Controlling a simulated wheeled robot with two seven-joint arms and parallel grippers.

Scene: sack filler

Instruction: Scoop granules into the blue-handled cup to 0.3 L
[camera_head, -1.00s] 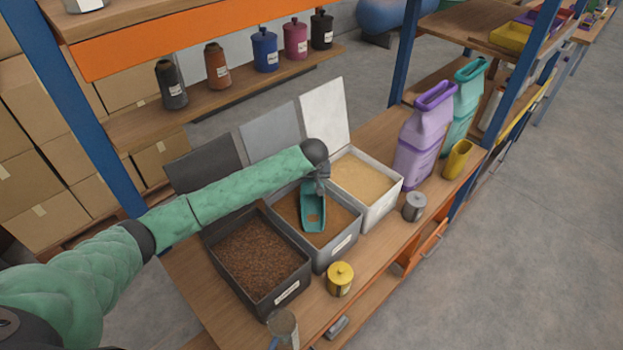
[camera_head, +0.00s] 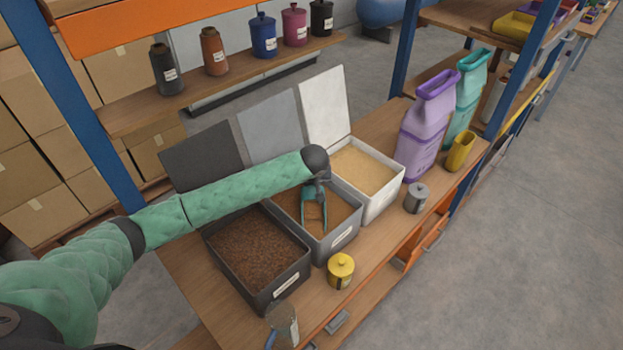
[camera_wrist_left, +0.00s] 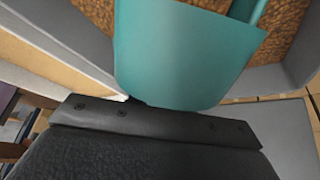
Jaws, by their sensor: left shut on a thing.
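My left gripper (camera_head: 322,180) is shut on a teal scoop (camera_head: 306,219), above the middle grey bin (camera_head: 327,250) of orange-brown granules (camera_head: 342,213). The scoop points down into the bin, its tip at or close to the granules; I cannot tell how deep. In the left wrist view the scoop (camera_wrist_left: 185,55) fills the middle, with granules (camera_wrist_left: 285,25) around it. Orange-brown colour shows within the scoop in the head view; I cannot tell whether it is a load. A clear cup (camera_head: 286,325) with a blue handle stands at the bench's front edge. My right gripper is out of view.
A dark bin (camera_head: 290,282) of brown granules and a white bin (camera_head: 381,208) of pale granules flank the middle bin, lids raised behind. A yellow canister (camera_head: 340,271) and a grey mug (camera_head: 415,198) stand in front. Purple (camera_head: 420,140) and teal (camera_head: 467,100) jugs stand right.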

